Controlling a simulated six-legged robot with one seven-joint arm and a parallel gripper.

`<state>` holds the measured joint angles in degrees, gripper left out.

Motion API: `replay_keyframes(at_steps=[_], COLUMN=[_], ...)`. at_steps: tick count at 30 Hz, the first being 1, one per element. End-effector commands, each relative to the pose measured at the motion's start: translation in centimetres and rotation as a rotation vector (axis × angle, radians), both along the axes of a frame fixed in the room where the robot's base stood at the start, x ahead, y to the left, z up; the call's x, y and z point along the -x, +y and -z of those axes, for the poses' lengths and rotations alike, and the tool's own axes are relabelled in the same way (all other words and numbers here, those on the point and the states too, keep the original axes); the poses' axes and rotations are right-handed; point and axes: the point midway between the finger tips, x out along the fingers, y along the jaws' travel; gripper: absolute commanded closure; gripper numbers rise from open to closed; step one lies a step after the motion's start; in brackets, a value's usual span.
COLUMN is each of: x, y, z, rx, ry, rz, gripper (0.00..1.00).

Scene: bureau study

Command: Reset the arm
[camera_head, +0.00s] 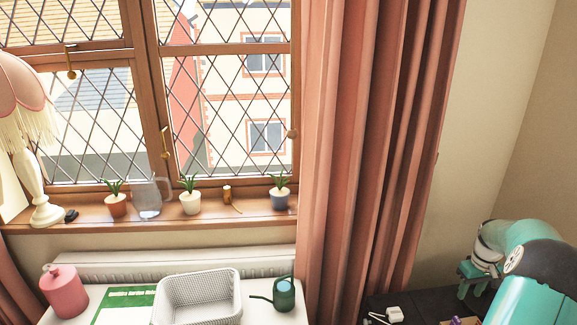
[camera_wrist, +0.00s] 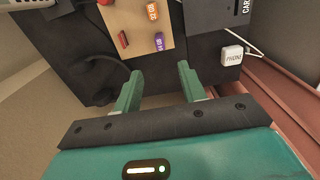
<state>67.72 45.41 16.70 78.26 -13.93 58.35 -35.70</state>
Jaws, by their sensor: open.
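My gripper (camera_wrist: 160,88) shows its two green fingers apart with nothing between them in the wrist view. In the head view my gripper (camera_head: 472,280) is at the lower right, at the end of my folded teal arm, above a dark surface. Neither touches the fingers.
A white table with a pink canister (camera_head: 64,291), a white basket (camera_head: 200,298) and a green watering can (camera_head: 285,294) stands below the window. Potted plants, a glass jug (camera_head: 147,198) and a lamp (camera_head: 35,130) line the sill. A pink curtain (camera_head: 370,140) hangs left of my arm.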

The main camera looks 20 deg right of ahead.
Motion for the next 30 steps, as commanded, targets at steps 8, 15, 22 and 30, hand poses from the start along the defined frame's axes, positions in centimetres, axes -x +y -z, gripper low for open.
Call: replay_keyframes(at_steps=[8, 15, 22, 30], x=[-3.4, -6.9, -8.2, -7.3], y=[4.5, 12.9, 21.2, 30.7], z=[-4.4, -10.8, -15.9, -20.6], rx=[0.044, 0.109, 0.159, 0.199], ry=[-0.005, -0.028, -0.07, -0.142], rz=[-0.04, -0.085, -0.118, -0.147], gripper=[0.59, 0.59, 0.59, 0.59])
